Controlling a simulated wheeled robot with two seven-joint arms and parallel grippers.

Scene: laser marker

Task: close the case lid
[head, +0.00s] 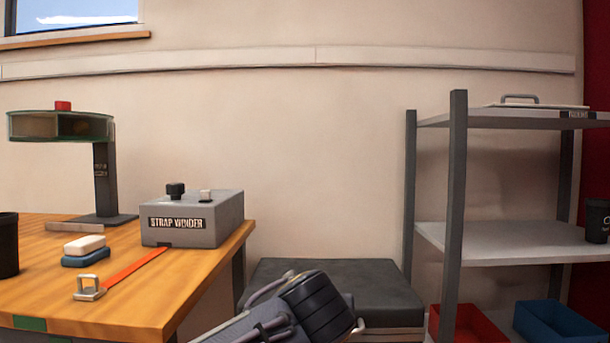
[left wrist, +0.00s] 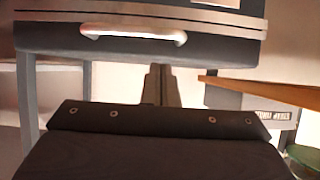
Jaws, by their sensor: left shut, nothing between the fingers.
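The case (head: 390,290) is dark grey with a light metal rim and stands on the floor between the table and the shelf. Its lid (head: 330,270) looks flat and level in the head view. In the left wrist view, which looks upside down, the case's metal bands and silver handle (left wrist: 133,33) show; the bands run close together, with no clear gap. My left gripper (left wrist: 161,72) is shut and empty, its fingers pointing toward the case's handle side. In the head view my left arm partly hides the case's front, and the fingertips are hidden. My right gripper is out of view.
A wooden table (head: 200,265) at left holds a strap winder (head: 192,220) with a red strap. A grey shelf rack (head: 500,241) stands at right, with a red bin (head: 465,325) and a blue bin (head: 555,325) low down.

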